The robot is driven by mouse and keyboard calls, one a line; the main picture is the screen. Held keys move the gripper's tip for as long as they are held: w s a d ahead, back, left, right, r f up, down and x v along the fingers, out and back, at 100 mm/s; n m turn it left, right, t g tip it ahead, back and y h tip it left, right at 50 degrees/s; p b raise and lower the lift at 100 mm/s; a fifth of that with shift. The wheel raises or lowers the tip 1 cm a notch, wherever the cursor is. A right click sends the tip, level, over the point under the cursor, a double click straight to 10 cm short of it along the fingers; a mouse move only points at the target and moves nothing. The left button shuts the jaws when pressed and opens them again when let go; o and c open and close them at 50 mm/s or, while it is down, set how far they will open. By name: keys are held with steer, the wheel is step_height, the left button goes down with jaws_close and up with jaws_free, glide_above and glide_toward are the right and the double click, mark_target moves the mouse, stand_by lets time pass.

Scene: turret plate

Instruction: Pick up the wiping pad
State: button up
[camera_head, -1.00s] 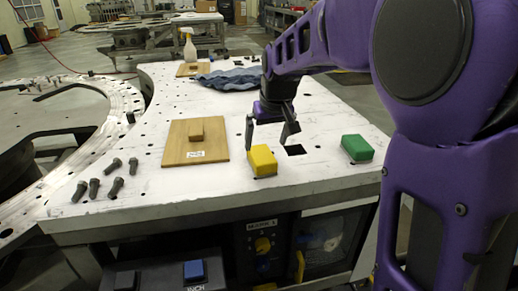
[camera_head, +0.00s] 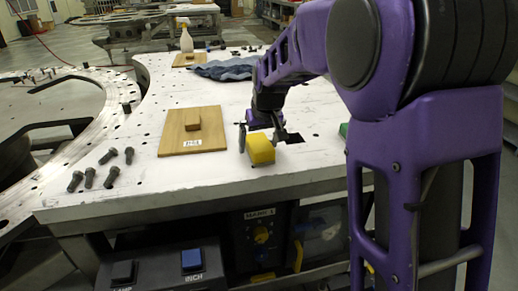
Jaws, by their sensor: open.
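A yellow block-shaped pad (camera_head: 260,151) lies near the front edge of the white table. A green pad (camera_head: 344,130) is to its right, mostly hidden behind my arm. Which of these is the wiping pad is not marked. My gripper (camera_head: 265,138) is open at the yellow pad, one finger to its left and the other to its right. The fingers point down and look level with the pad's upper part. Whether they touch it I cannot tell.
A wooden board (camera_head: 173,142) with a small wooden block (camera_head: 192,120) lies left of the pad. Several bolts (camera_head: 90,177) are at the front left. A blue cloth (camera_head: 228,69) and a spray bottle (camera_head: 186,37) are at the back. The table (camera_head: 210,182) is clear between.

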mark_target(259, 142)
steer(key=shift+f, duration=0.25)
steer(key=shift+c, duration=0.2)
steer(key=c, duration=1.3)
step_height(259, 142, up, 11)
steer(key=shift+f+p, duration=0.2)
steer(key=shift+p, duration=0.85)
steer(key=o, duration=0.9)
steer(key=c, duration=0.7)
steer(key=shift+s, duration=0.1)
